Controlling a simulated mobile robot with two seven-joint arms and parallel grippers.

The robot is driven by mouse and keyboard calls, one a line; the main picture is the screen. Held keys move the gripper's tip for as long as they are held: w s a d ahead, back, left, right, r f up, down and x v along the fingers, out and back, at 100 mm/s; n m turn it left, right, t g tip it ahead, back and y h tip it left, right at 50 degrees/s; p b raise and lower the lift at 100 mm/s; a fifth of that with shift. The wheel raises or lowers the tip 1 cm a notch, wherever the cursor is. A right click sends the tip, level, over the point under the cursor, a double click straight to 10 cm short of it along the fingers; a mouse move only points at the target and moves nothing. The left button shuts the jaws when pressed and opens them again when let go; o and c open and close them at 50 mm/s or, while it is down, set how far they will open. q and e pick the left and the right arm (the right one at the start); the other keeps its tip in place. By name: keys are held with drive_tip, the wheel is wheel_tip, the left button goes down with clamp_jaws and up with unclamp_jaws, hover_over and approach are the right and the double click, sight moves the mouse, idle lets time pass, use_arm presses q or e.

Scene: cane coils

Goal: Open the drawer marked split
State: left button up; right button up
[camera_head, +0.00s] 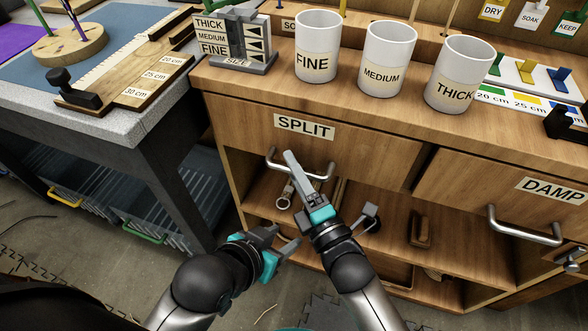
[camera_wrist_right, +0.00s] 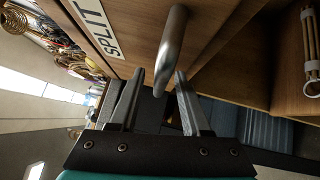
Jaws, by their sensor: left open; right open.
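The drawer marked SPLIT (camera_head: 375,155) is a wooden front under the cabinet top, and it looks shut. Its label (camera_head: 304,126) sits above a metal bar handle (camera_head: 271,158). My right gripper (camera_head: 298,168) is at the handle, hiding its middle in the head view. In the right wrist view the handle (camera_wrist_right: 173,45) reaches down between the open fingertips of the right gripper (camera_wrist_right: 160,85). Contact with either finger cannot be told. My left gripper (camera_head: 284,240) is open and empty, lower and left of the right one, in front of the cabinet.
White cups marked FINE (camera_head: 317,45), MEDIUM (camera_head: 387,58) and THICK (camera_head: 459,74) stand on the cabinet top. The DAMP drawer (camera_head: 510,190) is to the right, its handle (camera_head: 525,228) sticking out. Open shelves lie below. A grey table (camera_head: 130,125) stands at left.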

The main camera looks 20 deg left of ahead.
clamp_jaws()
idle(0.4)
idle(1.1)
